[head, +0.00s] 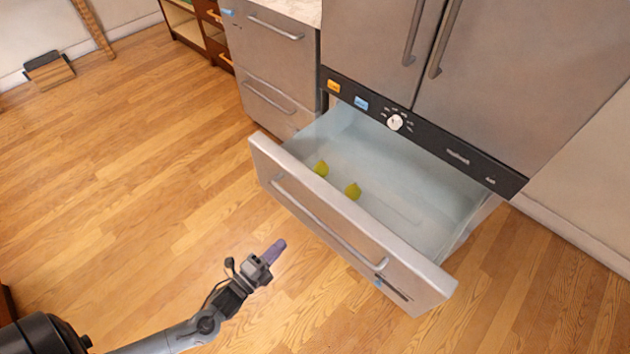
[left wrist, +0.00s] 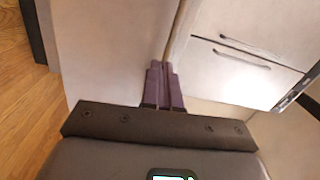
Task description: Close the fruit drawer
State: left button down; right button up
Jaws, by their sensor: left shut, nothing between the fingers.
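The fruit drawer (head: 345,235) is pulled well out from the bottom of the steel refrigerator in the head view. Its front has a long bar handle (head: 325,222). Two yellow-green fruits (head: 321,168) (head: 353,190) lie inside, near the front wall. My left gripper (head: 276,249) is shut and empty, in front of the drawer's face and apart from the handle in the picture. In the left wrist view its purple fingers (left wrist: 164,85) are together with nothing between them. My right gripper is in neither view.
The refrigerator doors (head: 375,40) above the drawer are shut. Steel drawer units (head: 272,60) stand to its left, also shut. The wooden floor in front and to the left is clear. A small wooden object (head: 48,70) stands by the far wall.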

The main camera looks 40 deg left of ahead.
pick_arm(q)
notch_tip(320, 180, up, 6)
jog(key=a+m+h+p, duration=0.1)
jog(key=a+m+p, duration=0.1)
jog(key=p, duration=0.4)
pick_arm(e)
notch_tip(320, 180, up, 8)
pick_arm(q)
jog(key=b, duration=0.4)
send_near(315, 195)
jog(key=shift+g, duration=0.4)
jog(key=w, duration=0.5)
jog(key=shift+w+d+r, duration=0.2)
jog(key=shift+d+r, duration=0.15)
jog(key=shift+d, duration=0.05)
jog(key=shift+w+d+r+b, duration=0.1)
jog(key=shift+w+b, duration=0.3)
jog(key=shift+w, duration=0.25)
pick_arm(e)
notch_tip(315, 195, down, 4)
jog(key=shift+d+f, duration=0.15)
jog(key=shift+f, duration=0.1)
pick_arm(q)
jog(key=shift+w, duration=0.1)
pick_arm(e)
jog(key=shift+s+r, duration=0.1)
